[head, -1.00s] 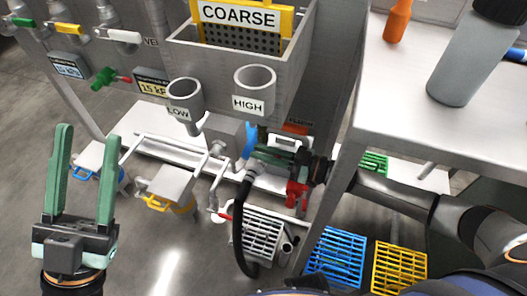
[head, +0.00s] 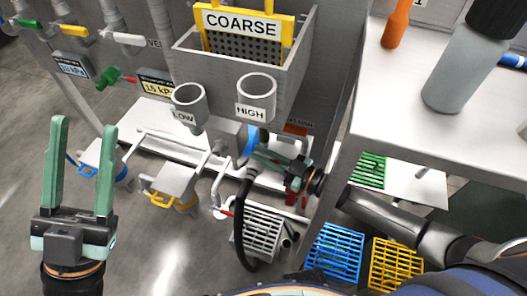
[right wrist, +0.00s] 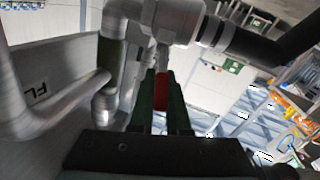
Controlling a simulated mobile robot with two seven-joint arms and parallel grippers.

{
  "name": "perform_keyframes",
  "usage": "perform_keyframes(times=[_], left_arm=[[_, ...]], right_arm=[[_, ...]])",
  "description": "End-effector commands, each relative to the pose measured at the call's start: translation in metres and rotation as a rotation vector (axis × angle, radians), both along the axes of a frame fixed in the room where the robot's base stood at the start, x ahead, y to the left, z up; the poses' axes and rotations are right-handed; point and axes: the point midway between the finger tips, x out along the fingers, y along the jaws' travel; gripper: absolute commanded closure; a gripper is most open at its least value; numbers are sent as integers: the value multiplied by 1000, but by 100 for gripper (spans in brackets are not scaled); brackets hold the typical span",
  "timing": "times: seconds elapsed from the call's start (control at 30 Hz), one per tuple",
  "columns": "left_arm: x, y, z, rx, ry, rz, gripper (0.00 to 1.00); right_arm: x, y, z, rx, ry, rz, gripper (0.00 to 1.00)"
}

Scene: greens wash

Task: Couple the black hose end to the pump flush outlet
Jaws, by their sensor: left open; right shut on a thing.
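The black hose (head: 241,215) hangs in a curve below the pump pipework, its upper end beside my right gripper (head: 258,154). In the right wrist view the black hose (right wrist: 285,50) meets a pale pipe fitting (right wrist: 172,22) through a dark-banded collar (right wrist: 212,31). The collar appears in line with the fitting; I cannot tell whether it is locked. My right gripper (right wrist: 161,82) is shut on a small red lever (right wrist: 161,92) just below the fitting. The outlet's mouth is hidden. My left gripper (head: 82,130) is open and empty, over the floor at left.
The LOW funnel (head: 189,103) and HIGH funnel (head: 256,94) stand above the pipework. A white table (head: 430,140) with a grey bottle (head: 462,70) is at right. Blue (head: 335,252) and yellow (head: 396,264) crates sit below it. Open floor lies at left.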

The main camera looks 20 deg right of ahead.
Motion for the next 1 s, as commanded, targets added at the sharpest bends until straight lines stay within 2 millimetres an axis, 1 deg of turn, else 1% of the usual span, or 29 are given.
perform_keyframes(times=[0.17, 0.2, 0.43, 0.67, 0.77, 0.87, 1.0], left_arm=[[0, 0, -1, 1, 4, 1, 50], [0, 0, -1, 1, 4, 1, 50], [0, 0, -2, 3, 6, 2, 50], [0, 0, -2, 5, 8, -1, 50], [0, 0, 0, 6, 7, -1, 50], [0, -1, 4, 8, 6, 1, 50], [-1, -1, 12, 17, -1, 5, 50]], right_arm=[[0, 0, 1, 3, -3, 2, 100], [0, 0, 1, 3, -3, 2, 81], [0, 0, 1, 2, -1, 3, 55], [0, 0, 0, 1, 0, 2, 55], [-3, -3, 0, 0, 2, 2, 55], [-12, -12, 0, -1, 4, 1, 55], [-33, -32, 0, -1, 7, 1, 55]])
